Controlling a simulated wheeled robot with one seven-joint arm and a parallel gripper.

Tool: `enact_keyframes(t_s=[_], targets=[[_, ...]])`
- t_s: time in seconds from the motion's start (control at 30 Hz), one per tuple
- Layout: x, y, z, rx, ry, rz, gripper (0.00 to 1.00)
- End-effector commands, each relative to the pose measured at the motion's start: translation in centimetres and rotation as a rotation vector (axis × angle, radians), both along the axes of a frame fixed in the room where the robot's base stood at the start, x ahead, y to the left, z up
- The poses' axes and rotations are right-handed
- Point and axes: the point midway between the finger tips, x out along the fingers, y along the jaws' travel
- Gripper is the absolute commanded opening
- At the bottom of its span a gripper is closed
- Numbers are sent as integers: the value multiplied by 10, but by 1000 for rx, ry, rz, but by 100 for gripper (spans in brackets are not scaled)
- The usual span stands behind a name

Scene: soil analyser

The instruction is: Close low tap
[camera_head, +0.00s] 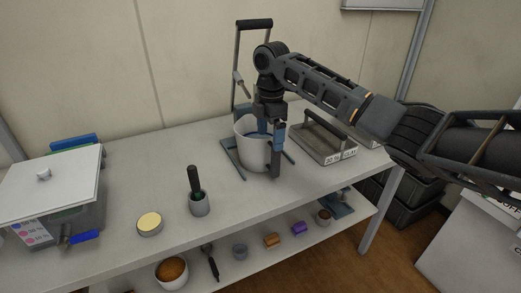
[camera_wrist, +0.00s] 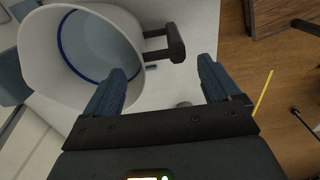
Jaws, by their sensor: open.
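My gripper (camera_head: 275,150) points down at the white bucket (camera_head: 243,150) on the bench. The bucket also fills the upper left of the wrist view (camera_wrist: 45,70), with a blue ring inside. In the wrist view my gripper (camera_wrist: 162,70) is open and empty, with one finger overlapping the bucket's rim. A dark handle-like part (camera_wrist: 174,43) juts from the bucket's side, beyond the gap between the fingertips. I cannot tell if it is a tap. A blue lever (camera_head: 84,237) sticks out low on the white-lidded box (camera_head: 75,215) at the far left, well away from my gripper.
A black-handled frame (camera_head: 238,60) stands behind the bucket. A grey tray with a handle (camera_head: 322,150) is to its right. A cup with a dark-handled tool (camera_head: 199,203) and a round yellow-topped tin (camera_head: 150,223) stand left. The lower shelf (camera_head: 300,250) holds small items.

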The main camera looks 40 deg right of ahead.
Motion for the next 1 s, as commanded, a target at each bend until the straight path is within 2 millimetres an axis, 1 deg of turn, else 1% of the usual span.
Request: enact_keyframes(t_s=[0.17, 0.3, 0.4, 0.53, 0.73, 1.0], targets=[[-4, -5, -17, 0, 2, -2, 90], [-8, -9, -37, 0, 2, -1, 90], [-7, -8, -50, 1, 2, 0, 90], [-7, -8, -57, 0, 0, 0, 90], [-7, -8, -57, 0, 0, 0, 90], [-7, -8, -57, 0, 0, 0, 64]])
